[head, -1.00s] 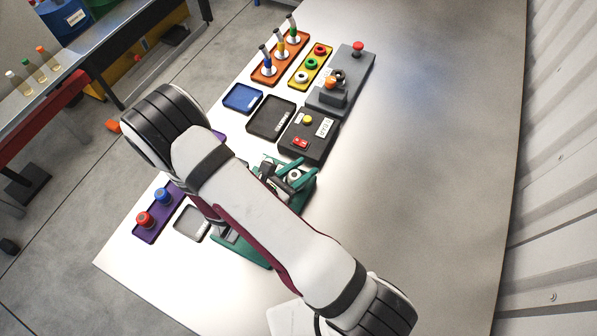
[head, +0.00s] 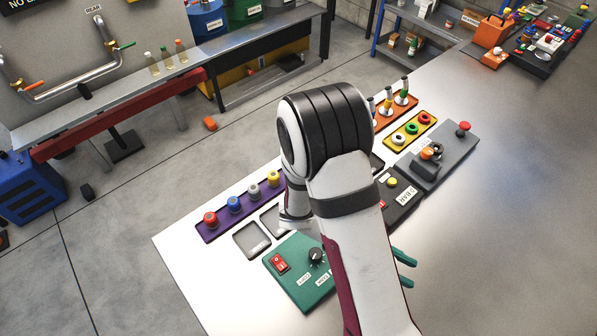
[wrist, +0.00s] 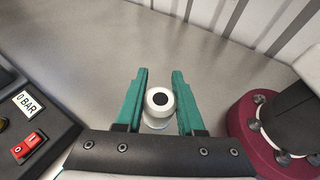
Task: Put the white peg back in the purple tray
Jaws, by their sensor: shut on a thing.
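The white peg (wrist: 158,100), with a dark round spot on its end, sits between the two teal fingers of my gripper (wrist: 156,102) in the wrist view. The gripper is shut on it. In the head view only the teal fingertips of my gripper (head: 404,270) show, to the right of my arm, and the peg is hidden. The purple tray (head: 226,223) lies at the left edge of the table. It holds a red peg (head: 210,218), a blue peg (head: 234,203), a grey peg (head: 254,190) and a yellow peg (head: 273,178). My arm covers its far right end.
A teal control box (head: 300,283) with a red switch and black knob stands close to the tray. A grey shallow tray (head: 252,240) lies between them. A black box (head: 400,195) and grey button unit (head: 455,150) stand beyond my arm.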

